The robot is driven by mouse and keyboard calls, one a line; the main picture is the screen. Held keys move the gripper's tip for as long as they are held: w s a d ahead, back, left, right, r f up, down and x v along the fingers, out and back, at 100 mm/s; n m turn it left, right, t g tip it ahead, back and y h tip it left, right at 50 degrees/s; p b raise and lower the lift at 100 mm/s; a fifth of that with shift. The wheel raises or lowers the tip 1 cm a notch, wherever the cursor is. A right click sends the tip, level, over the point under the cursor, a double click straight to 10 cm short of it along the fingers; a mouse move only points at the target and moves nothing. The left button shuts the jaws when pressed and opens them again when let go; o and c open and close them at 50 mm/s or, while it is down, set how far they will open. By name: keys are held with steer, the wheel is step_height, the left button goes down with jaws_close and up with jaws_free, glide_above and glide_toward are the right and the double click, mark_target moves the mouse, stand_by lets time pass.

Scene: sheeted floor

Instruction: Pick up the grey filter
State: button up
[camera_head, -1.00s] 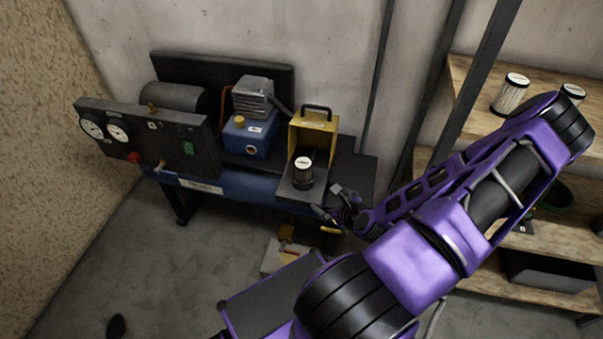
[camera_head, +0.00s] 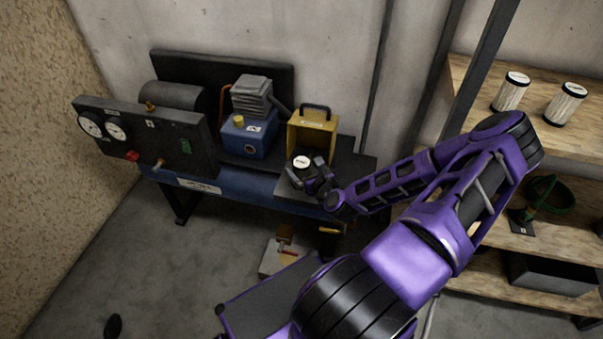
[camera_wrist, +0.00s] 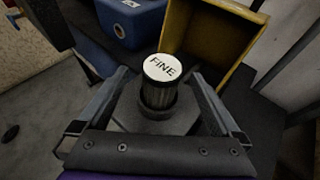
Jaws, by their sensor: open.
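The grey filter (camera_head: 301,162) is a dark cylinder with a white cap. It stands upright on the dark shelf in front of the open yellow housing (camera_head: 313,133). In the wrist view the filter (camera_wrist: 160,84) has "FINE" on its cap, and its lower end sits in a dark round collar (camera_wrist: 160,112). My gripper (camera_head: 308,177) is at the filter, hiding its lower part in the head view. In the wrist view my open gripper (camera_wrist: 161,76) has one finger on each side of the filter, with gaps visible between fingers and filter.
A blue unit with a grey ribbed top (camera_head: 250,136) stands left of the yellow housing. A gauge panel (camera_head: 140,140) is farther left. Two pale filters (camera_head: 511,92) (camera_head: 566,104) stand on the wooden shelf at right.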

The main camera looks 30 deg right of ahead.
mark_target(298, 161)
steer(key=shift+b+x, duration=0.3)
steer(key=shift+x, duration=2.65)
steer(key=shift+d+r, duration=0.1)
steer(key=c, duration=1.5)
